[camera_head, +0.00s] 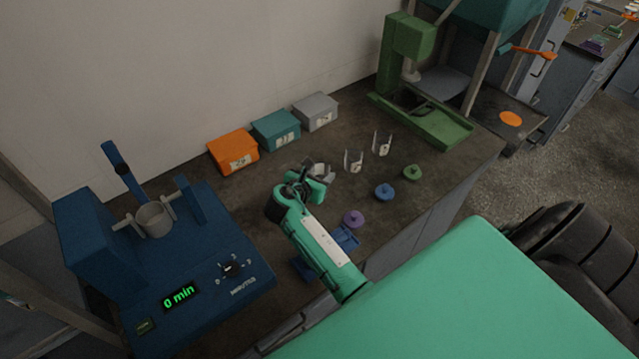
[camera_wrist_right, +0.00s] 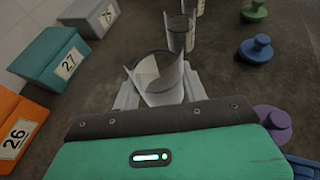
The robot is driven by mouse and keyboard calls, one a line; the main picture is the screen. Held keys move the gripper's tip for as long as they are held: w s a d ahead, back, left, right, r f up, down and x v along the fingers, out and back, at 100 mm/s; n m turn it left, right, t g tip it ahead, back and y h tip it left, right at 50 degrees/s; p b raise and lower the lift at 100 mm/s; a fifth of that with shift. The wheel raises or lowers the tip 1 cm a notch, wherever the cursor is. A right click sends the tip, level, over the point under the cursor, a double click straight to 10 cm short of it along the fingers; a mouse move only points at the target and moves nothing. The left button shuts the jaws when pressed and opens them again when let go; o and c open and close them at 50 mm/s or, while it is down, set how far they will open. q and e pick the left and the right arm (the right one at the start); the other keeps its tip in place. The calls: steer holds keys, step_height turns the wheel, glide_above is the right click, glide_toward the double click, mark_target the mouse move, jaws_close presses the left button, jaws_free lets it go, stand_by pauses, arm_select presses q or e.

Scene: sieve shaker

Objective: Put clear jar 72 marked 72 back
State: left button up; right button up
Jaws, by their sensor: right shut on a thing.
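A clear jar (camera_wrist_right: 157,78) is between the fingers of my right gripper (camera_wrist_right: 158,95), which is shut on it. In the head view the jar (camera_head: 322,169) shows just past the gripper (camera_head: 308,180), low over or on the dark bench; I cannot tell which. No number on this jar can be read. Two more clear jars stand on the bench to its right, one near (camera_head: 354,161) and one farther off (camera_head: 382,144). My left gripper is not in view.
An orange box (camera_head: 232,152) marked 26, a teal box (camera_head: 275,131) marked 27 and a grey box (camera_head: 316,111) line the wall. Purple (camera_head: 354,219), blue (camera_head: 385,191) and green (camera_head: 412,171) knobbed lids lie along the front. A blue shaker (camera_head: 215,265) stands left, a green press (camera_head: 425,120) right.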

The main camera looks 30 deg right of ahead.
steer(key=shift+f, duration=2)
steer(key=o, duration=1.1)
steer(key=shift+f, duration=0.1)
steer(key=shift+c, duration=0.2)
steer(key=b+v, duration=0.1)
steer(key=v, duration=1.1)
steer(key=shift+s, duration=0.1)
